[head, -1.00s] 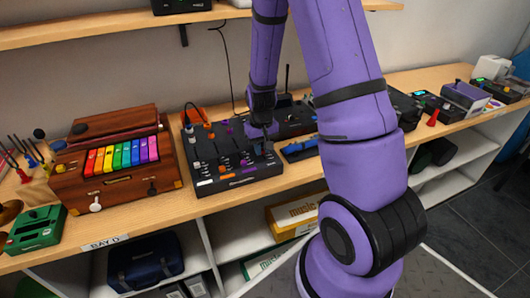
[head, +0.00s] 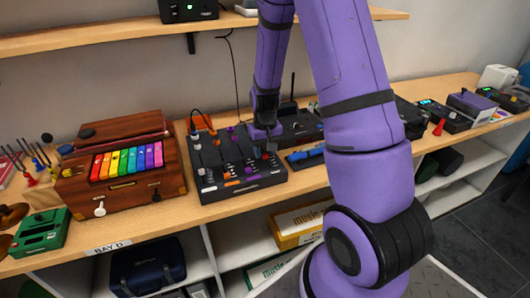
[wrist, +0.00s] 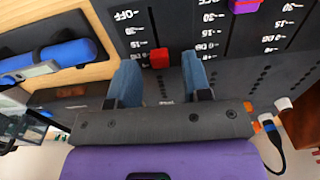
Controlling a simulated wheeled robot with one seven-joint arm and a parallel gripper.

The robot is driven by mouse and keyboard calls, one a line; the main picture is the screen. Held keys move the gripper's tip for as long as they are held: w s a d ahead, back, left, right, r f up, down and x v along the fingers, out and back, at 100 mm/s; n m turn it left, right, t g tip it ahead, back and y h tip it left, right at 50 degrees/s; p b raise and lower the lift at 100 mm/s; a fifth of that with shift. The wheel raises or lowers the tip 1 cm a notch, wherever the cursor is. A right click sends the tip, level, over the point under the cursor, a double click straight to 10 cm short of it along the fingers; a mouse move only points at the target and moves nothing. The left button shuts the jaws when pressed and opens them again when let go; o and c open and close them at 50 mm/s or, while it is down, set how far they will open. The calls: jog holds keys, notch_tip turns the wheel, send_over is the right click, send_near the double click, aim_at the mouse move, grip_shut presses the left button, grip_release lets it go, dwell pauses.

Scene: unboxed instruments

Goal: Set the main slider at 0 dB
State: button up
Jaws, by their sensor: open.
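The black mixer (head: 240,187) lies on the wooden bench, with rows of knobs and sliders. In the wrist view its dark panel (wrist: 180,20) shows upside-down scales with an OFF mark and dB numbers. A red slider cap (wrist: 160,57) sits on the track beside the left scale. I take it as the main slider, but no name is readable. My gripper (wrist: 161,72) is open, its two blue-grey fingers either side of the red cap with visible gaps. The gripper (head: 266,147) is over the mixer's right side in the head view. The cap's exact mark is unclear.
A purple slider cap (wrist: 245,5) sits on the neighbouring track. A blue object (head: 305,153) lies on the bench right of the mixer. A wooden instrument with coloured keys (head: 127,160) stands left. A cable (head: 236,80) hangs behind.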

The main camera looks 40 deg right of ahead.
notch_tip(320, 180, up, 10)
jog(key=shift+f, duration=0.2)
dwell(0.6)
notch_tip(320, 180, up, 16)
jog(key=n+t, duration=0.2)
jog(key=t, duration=0.1)
send_over(265, 155)
jog(key=s+a, duration=0.7)
jog(key=s, duration=0.2)
jog(key=s+a+r+t, duration=0.1)
jog(key=s+a+r, duration=0.1)
jog(key=s, duration=0.5)
jog(key=s+a+r+n+t, duration=0.1)
jog(key=s+a+r, duration=0.2)
jog(key=s+r, duration=0.2)
jog(key=shift+s, duration=0.85)
dwell(0.7)
